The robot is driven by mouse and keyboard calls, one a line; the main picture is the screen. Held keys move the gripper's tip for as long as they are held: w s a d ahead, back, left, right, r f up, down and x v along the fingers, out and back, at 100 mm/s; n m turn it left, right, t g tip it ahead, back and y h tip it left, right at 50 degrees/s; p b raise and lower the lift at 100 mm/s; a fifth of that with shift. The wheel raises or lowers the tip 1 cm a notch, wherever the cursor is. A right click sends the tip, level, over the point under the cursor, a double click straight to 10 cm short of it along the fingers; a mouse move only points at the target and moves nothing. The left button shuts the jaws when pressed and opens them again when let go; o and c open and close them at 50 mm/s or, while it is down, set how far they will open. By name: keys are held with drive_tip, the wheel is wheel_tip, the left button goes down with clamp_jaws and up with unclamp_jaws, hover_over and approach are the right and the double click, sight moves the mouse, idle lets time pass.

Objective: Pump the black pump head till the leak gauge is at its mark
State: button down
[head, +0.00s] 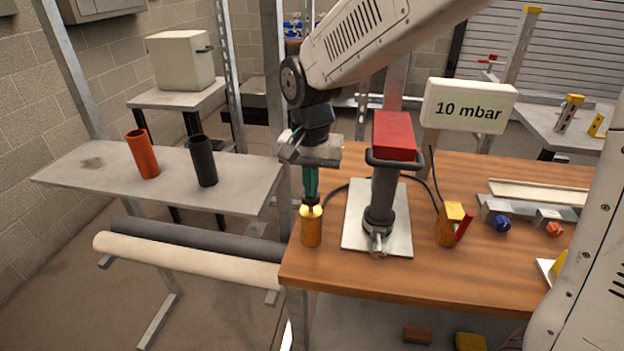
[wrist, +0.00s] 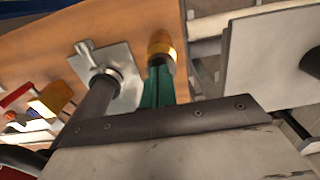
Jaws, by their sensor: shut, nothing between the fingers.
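My gripper (head: 311,192), with teal fingers, points straight down over a small orange-yellow cylinder (head: 311,230) near the table's left edge. Its fingers are together and hold nothing. A small black head (head: 311,203) sits at the fingertips, above the cylinder's bright yellow collar; whether the tips touch it is hard to tell.
A black column (head: 383,190) with a red block (head: 395,135) and a black handle stands on a metal plate (head: 357,215) just right of my gripper. A yellow fitting with a red lever (head: 449,225) is farther right. Orange (head: 142,155) and black (head: 204,162) tubes stand on the left shelf.

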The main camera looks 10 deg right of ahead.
drive_tip(key=shift+s+f, duration=0.1)
drive_tip(key=shift+f, duration=1.2)
wheel_tip(320, 180, up, 14)
drive_tip(key=shift+r, duration=0.15)
idle(0.9)
wheel_tip(320, 180, down, 12)
drive_tip(key=shift+r, duration=0.15)
idle(0.9)
